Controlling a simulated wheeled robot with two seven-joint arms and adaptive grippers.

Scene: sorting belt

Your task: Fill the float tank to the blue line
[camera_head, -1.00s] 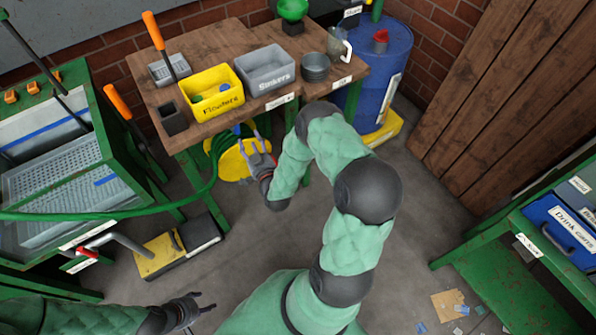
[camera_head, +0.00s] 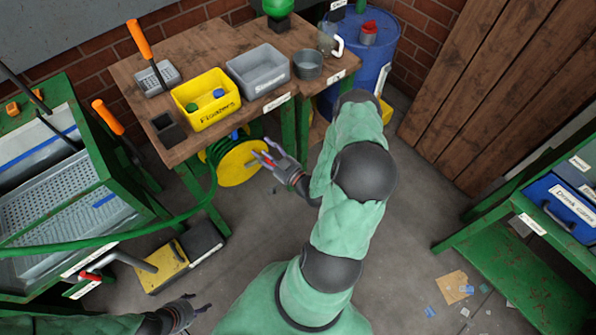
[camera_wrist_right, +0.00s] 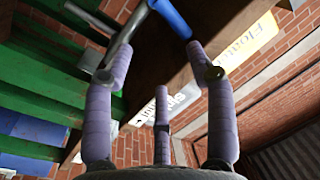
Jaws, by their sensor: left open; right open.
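The float tank (camera_head: 14,258) is a green-framed tank with a perforated grey tray at the left. A blue line (camera_head: 35,148) runs along its inner back wall, and a short blue strip (camera_head: 104,200) shows at its right side. I cannot make out a water level. A green hose (camera_head: 130,232) runs from a yellow reel (camera_head: 243,163) under the bench across the tank's front. My right gripper (camera_head: 262,157) is open and empty, just right of the reel. In the right wrist view, a blue cylinder (camera_wrist_right: 170,17) and grey pipe lie beyond its fingers. My left gripper (camera_head: 197,305) is open, low in view.
The wooden bench (camera_head: 205,50) holds a yellow floaters bin (camera_head: 206,113), a grey sinkers bin (camera_head: 258,84) and a pot. A red-handled lever (camera_head: 90,277) and yellow pedal box (camera_head: 165,265) stand by the tank. Floor at centre is clear; litter lies right.

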